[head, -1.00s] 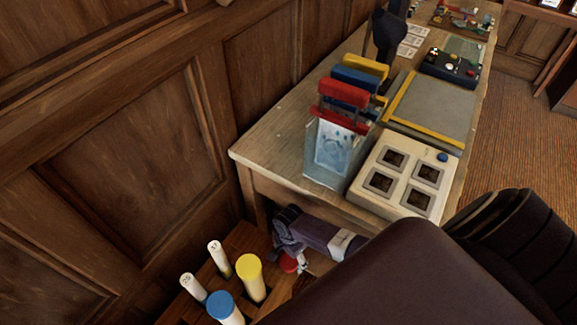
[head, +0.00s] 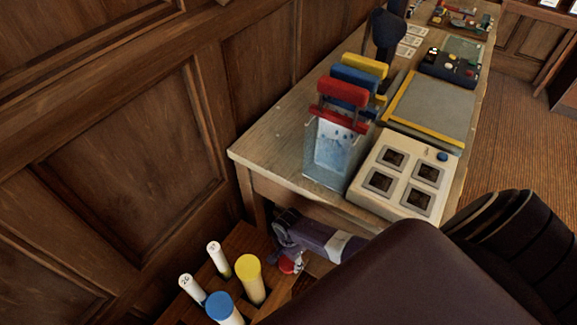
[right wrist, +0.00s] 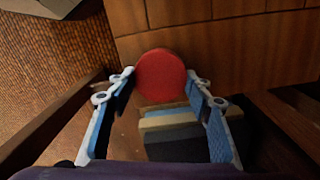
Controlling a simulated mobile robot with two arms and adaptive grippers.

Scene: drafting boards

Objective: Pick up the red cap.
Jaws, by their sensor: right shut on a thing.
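The red cap (head: 287,266) shows low in the head view, at the end of my right gripper (head: 291,257), near the wooden rack's right side. In the right wrist view the round red cap (right wrist: 160,76) sits between the tips of the two fingers, which are shut on it. What lies under the cap is mostly hidden. My left gripper is not in view.
A wooden rack (head: 242,239) holds a yellow-capped tube (head: 249,265), a blue-capped tube (head: 220,305) and two white numbered tubes. The table (head: 270,152) above carries a clear tank (head: 330,160) and a white panel (head: 400,180). A panelled wall stands at the left.

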